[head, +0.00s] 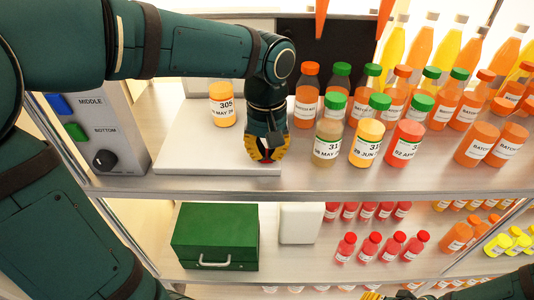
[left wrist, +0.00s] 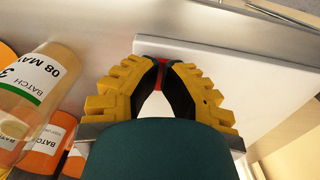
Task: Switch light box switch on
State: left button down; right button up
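The light box (head: 190,145) is a flat white slab on the upper shelf, and its pale edge shows in the left wrist view (left wrist: 240,62). A small red part (head: 267,155), which looks like its switch, sits by the front right corner. It also shows at the fingertips in the left wrist view (left wrist: 187,66). My left gripper (head: 266,157) points down there, its yellow fingers drawn nearly together at the tips. They partly hide the red part, so contact is unclear. A yellow bit of my right gripper (head: 372,296) shows at the bottom edge.
An orange bottle (head: 222,105) stands on the light box. Bottles with green caps (head: 327,142) stand close right of my left gripper. A grey panel (head: 105,135) with buttons and a knob is at left. A green case (head: 215,235) sits on the lower shelf.

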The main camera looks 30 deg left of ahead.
aim_at(267, 158)
pick_arm(q)
jog(key=shift+f+b, duration=0.3)
jog(key=shift+f, duration=0.15)
jog(key=shift+r+p, duration=2.9)
jog(key=shift+r, duration=0.65)
